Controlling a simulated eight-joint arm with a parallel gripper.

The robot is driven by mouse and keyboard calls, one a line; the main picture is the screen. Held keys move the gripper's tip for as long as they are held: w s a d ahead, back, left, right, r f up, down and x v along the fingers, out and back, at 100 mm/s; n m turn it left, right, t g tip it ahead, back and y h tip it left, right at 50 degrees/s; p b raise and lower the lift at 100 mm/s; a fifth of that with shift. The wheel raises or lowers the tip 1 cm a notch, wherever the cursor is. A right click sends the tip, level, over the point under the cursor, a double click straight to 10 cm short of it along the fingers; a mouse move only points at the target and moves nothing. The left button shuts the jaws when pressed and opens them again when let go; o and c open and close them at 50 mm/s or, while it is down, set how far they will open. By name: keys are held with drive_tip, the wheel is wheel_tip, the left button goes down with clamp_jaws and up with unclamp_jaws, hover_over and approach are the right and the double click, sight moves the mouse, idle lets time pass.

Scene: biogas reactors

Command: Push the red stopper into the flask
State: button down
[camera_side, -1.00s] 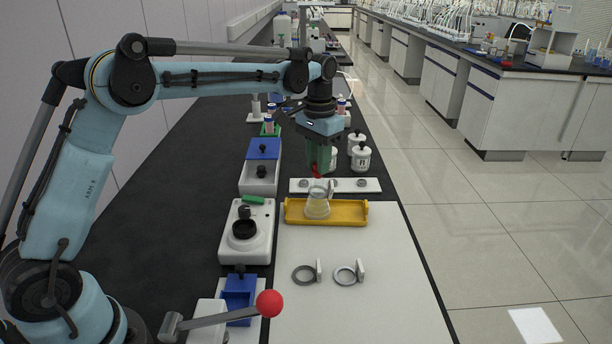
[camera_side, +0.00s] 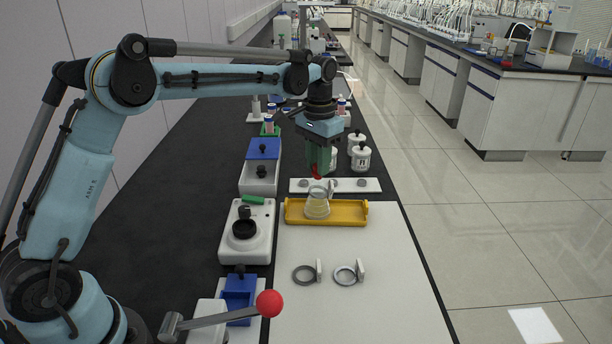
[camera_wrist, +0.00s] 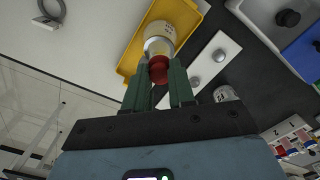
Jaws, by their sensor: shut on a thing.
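The red stopper (camera_wrist: 158,70) is between the green fingers of my gripper (camera_wrist: 160,88) in the wrist view. In the side view my gripper (camera_side: 318,172) points down over the flask, and the stopper (camera_side: 316,177) shows as a small red spot at its tips. The clear flask (camera_side: 317,205) with pale yellow contents stands upright in the yellow tray (camera_side: 351,211). In the wrist view the flask (camera_wrist: 160,35) lies straight beyond the stopper. The stopper is at the flask's mouth; I cannot tell how deep it sits.
A white strip with grey discs (camera_side: 346,185) lies behind the tray. White jars (camera_side: 360,157) stand farther back. A white device with a black top (camera_side: 247,232) is left of the tray. Two ring clamps (camera_side: 345,275) lie in front on the white mat.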

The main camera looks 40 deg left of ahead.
idle(0.3)
drive_tip(key=c, duration=0.9)
unclamp_jaws()
drive_tip(key=shift+o, duration=0.6)
drive_tip(key=o, duration=0.4)
drive_tip(key=shift+r, duration=0.1)
drive_tip(key=shift+r, duration=3.4)
drive_tip(key=shift+c, duration=0.4)
